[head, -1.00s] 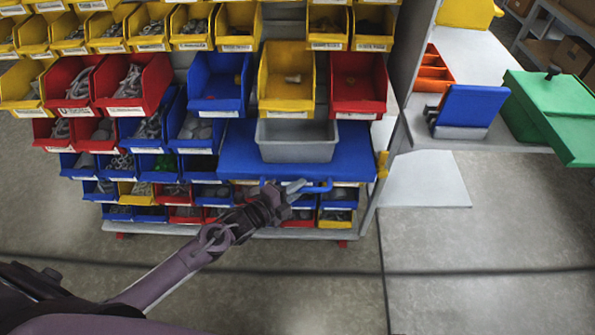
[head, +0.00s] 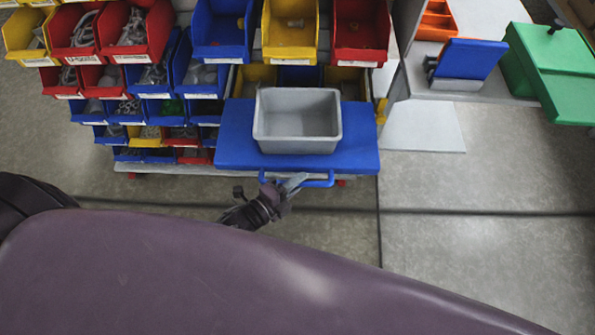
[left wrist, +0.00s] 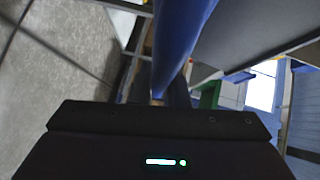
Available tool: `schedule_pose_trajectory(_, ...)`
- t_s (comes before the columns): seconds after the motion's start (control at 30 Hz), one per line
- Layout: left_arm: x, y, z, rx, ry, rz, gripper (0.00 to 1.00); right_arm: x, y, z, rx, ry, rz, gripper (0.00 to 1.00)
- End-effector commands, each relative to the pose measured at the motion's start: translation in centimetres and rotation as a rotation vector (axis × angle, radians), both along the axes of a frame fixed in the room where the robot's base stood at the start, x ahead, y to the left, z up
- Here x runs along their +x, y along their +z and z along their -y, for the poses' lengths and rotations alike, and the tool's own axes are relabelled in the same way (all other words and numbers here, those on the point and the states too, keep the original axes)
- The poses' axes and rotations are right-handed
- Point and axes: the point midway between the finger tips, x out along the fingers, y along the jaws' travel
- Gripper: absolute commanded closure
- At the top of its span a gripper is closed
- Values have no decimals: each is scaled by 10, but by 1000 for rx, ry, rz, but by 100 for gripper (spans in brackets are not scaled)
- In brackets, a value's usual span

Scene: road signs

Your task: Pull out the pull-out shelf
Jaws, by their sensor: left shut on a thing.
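The blue pull-out shelf (head: 232,148) juts out from the rack in the head view, with a grey bin (head: 297,142) standing on it. A blue handle (head: 318,183) runs along its front edge. My left gripper (head: 291,184) is shut on the left part of that handle. The gripper's fingertips are small and partly blurred there. In the left wrist view a blue bar, likely the handle or shelf edge (left wrist: 178,40), runs down toward the gripper's dark body. My right gripper is not in view.
Red, blue and yellow bins (head: 135,30) of hardware fill the rack to the left and above. A side table at right holds a green box (head: 555,75) and a blue-lidded box (head: 468,62). The floor (head: 450,250) in front is clear.

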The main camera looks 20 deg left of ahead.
Motion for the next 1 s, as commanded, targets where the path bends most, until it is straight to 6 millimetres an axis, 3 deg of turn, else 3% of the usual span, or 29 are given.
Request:
schedule_pose_trajectory(0.33,-2,-1,0,1,0,-2,100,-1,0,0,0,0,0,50)
schedule_pose_trajectory(0.37,-2,-1,0,1,0,-3,83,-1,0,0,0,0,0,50)
schedule_pose_trajectory(0.5,-1,-1,0,1,0,-2,65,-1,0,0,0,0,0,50)
schedule_pose_trajectory(0.83,-3,0,-2,0,0,-1,64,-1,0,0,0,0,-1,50)
schedule_pose_trajectory(1.0,-23,2,-13,3,-1,-3,64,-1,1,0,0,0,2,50)
